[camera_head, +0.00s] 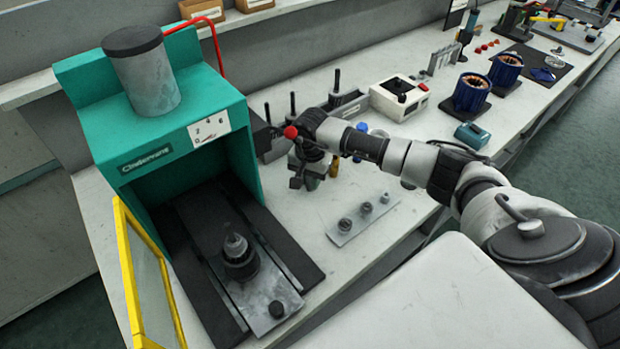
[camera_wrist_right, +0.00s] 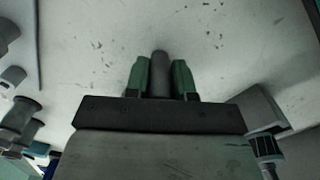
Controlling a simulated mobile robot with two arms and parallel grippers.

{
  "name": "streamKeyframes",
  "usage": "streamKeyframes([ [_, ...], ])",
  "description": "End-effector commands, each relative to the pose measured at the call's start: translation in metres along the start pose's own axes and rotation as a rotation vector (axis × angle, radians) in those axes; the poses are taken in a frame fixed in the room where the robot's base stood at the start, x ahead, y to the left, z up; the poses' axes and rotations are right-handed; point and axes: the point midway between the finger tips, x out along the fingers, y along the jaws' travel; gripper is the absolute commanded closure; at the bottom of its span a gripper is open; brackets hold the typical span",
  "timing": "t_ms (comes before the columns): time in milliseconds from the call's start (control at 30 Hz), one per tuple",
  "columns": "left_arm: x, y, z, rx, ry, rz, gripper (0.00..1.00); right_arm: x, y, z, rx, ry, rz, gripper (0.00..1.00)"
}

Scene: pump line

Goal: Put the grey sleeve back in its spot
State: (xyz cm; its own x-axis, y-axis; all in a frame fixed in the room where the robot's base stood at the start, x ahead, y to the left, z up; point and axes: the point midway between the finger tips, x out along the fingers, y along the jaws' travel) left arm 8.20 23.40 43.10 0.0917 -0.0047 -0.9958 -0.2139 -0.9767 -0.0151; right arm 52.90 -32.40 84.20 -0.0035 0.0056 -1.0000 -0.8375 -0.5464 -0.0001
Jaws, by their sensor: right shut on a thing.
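My right gripper (camera_head: 311,182) points down over the white bench, between the green press and the small metal plate. In the right wrist view its green finger pads (camera_wrist_right: 161,78) are shut on a plain grey cylinder, the grey sleeve (camera_wrist_right: 160,62) by its look. In the head view the sleeve is hidden by the gripper. The small metal plate (camera_head: 345,238) lies right of the gripper and carries several grey round parts. I cannot tell which place is the sleeve's spot. My left gripper is not in view.
The green press (camera_head: 80,100) stands at left with its yellow-framed guard (camera_head: 128,262) open. Dark tool holders (camera_head: 346,109) and a white box (camera_head: 400,97) stand behind the gripper. A grey block (camera_wrist_right: 262,108) is close by in the wrist view. Bare bench surrounds the metal plate.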

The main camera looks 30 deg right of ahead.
Motion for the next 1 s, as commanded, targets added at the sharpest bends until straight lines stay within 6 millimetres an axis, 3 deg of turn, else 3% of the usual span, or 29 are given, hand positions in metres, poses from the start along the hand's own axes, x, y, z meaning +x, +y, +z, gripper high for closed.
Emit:
streamKeyframes([
  [133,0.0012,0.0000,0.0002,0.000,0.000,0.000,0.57,0.0006,-0.0001,-0.0001,0.000,0.000,-0.001,0.90],
  [167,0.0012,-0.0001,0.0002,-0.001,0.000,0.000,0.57,0.0006,-0.0001,-0.0001,0.000,0.000,-0.001,0.75],
  [200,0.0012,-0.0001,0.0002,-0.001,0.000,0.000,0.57,0.0007,0.0000,-0.0001,0.000,0.000,0.000,0.69],
  [367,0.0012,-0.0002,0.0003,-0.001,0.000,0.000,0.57,0.0009,0.0001,0.0000,0.000,0.000,0.000,0.46],
  [533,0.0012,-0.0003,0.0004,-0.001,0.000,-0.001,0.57,0.0011,0.0002,0.0000,0.000,0.000,0.000,0.46],
  [633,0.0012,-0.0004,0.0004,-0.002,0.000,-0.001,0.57,0.0013,0.0003,0.0001,0.000,0.000,0.001,0.34],
  [1000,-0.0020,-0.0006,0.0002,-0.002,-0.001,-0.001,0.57,-0.0036,0.0001,0.0000,0.000,0.000,0.000,0.34],
])
